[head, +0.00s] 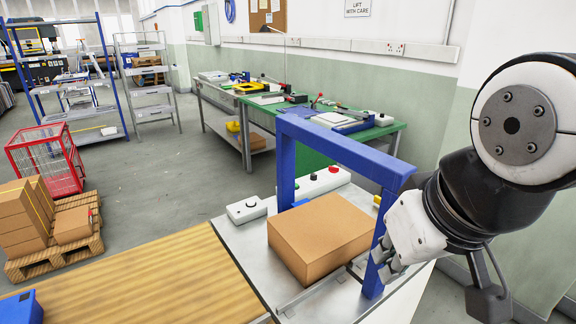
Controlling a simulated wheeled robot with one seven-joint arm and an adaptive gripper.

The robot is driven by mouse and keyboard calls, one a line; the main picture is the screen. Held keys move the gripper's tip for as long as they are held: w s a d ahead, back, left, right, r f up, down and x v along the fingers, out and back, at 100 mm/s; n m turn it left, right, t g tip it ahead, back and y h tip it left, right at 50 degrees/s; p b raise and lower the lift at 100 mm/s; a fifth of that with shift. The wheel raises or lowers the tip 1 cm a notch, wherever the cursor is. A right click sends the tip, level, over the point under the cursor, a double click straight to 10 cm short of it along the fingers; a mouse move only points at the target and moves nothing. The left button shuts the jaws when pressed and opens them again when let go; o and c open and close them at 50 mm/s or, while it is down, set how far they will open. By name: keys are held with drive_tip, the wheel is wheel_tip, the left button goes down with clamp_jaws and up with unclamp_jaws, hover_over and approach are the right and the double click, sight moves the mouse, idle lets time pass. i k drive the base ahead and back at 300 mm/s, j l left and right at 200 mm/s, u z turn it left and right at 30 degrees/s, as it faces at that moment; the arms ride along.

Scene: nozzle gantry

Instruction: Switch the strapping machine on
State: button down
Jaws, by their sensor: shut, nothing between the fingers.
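The strapping machine has a grey metal top (232,240) and a blue arch (340,148) standing over it. A brown cardboard box (322,232) lies on the top, under the arch. Behind the box is a pale control panel (322,186) with a red button (333,169) and dark knobs (313,175). A small pale unit with a round dial (247,208) sits left of the panel. My gripper (380,264) is shut and empty by the arch's right post, right of the box. I cannot tell whether it touches the post.
A wooden slatted surface (130,275) adjoins the machine at left, with a blue object (22,306) at its corner. A green-topped workbench (375,132) stands behind along the wall. A red cage (45,160) and a pallet with cartons (55,250) stand on the floor at left.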

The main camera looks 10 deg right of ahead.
sight(333, 169)
drive_tip(key=k+z, duration=0.1)
drive_tip(key=z, duration=0.15)
drive_tip(key=i+l+u, duration=0.15)
drive_tip(key=i+l, duration=0.15)
drive_tip(key=l, duration=0.35)
drive_tip(key=i+l+u, duration=0.15)
drive_tip(key=l, duration=0.5)
drive_tip(key=i+l+u, duration=0.15)
drive_tip(key=i+l, duration=0.2)
drive_tip(key=l, duration=0.35)
drive_tip(key=i+l+u, duration=0.15)
drive_tip(key=l, duration=0.6)
drive_tip(key=i+l+u, duration=0.15)
drive_tip(key=l, duration=0.6)
drive_tip(key=i+l+u, duration=0.15)
drive_tip(key=l, duration=0.6)
drive_tip(key=l+u, duration=0.15)
drive_tip(key=l, duration=0.6)
drive_tip(key=i, duration=0.05)
